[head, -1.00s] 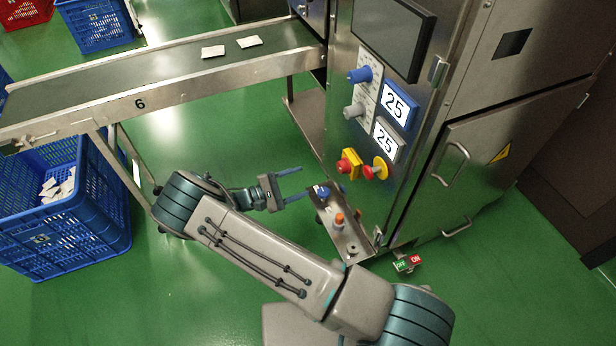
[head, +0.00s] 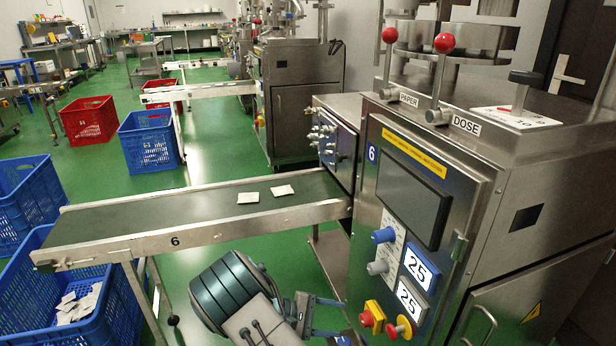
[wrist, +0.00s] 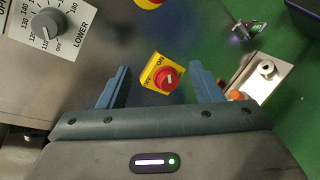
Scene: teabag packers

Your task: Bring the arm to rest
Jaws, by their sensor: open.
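My gripper (head: 318,318) is open and empty in the head view, low in front of the machine's panel and below the conveyor. The wrist view shows the two blue fingers of my gripper (wrist: 154,88) spread apart. A red rotary switch on a yellow plate (wrist: 162,74) shows between the fingers, beyond them; I cannot tell the distance. In the head view the red and yellow switch (head: 372,316) is right of my gripper. Much of my arm is cut off by the bottom edge of the head view.
The conveyor (head: 110,221) marked 6 carries two teabags. A blue crate (head: 107,322) with teabags stands under its left end. The packing machine (head: 500,230) fills the right side. Its LOWER dial (wrist: 46,25) shows in the wrist view. Green floor lies open behind the conveyor.

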